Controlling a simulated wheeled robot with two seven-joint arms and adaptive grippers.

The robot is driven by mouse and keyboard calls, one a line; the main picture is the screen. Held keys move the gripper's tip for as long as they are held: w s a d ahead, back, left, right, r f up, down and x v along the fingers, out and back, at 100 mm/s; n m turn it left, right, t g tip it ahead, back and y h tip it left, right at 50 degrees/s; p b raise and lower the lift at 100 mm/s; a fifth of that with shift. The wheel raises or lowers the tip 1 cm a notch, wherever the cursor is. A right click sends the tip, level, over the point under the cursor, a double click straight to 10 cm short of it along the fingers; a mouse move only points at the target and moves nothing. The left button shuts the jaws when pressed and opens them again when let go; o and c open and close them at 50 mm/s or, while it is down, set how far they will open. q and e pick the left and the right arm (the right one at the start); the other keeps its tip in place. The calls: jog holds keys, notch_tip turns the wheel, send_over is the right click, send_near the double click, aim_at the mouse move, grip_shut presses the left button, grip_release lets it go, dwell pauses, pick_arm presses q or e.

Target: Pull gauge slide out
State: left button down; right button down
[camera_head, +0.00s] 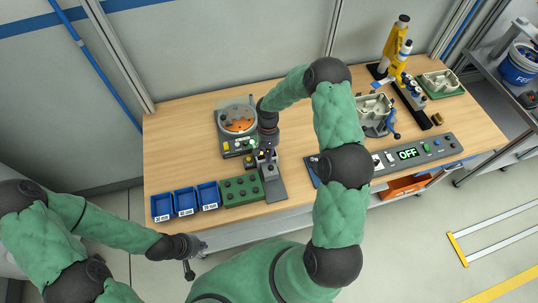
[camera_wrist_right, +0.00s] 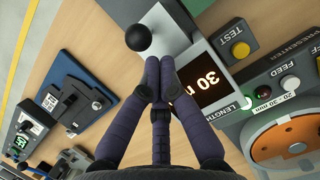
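The length gauge (camera_head: 272,184) is a small grey and black device near the table's front, right of the green block. In the right wrist view its lit display (camera_wrist_right: 205,88) reads "30" and a black ball knob (camera_wrist_right: 138,38) shows on a pale part; I take this for the slide's knob. My right gripper (camera_head: 265,150) is over the gauge. In the right wrist view its fingertips (camera_wrist_right: 160,72) are close together, just below the knob in the picture, with nothing visible between them. Contact with the knob cannot be told. My left gripper (camera_head: 196,249) is off the table's front edge, its fingers too small to read.
The table's back left is clear.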

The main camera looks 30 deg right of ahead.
pick_arm(q)
jog(key=shift+f+b, duration=0.3)
pick_arm(e)
jog(key=s+a, duration=0.2)
jog(key=s, duration=0.6)
jog(key=shift+s, duration=0.4)
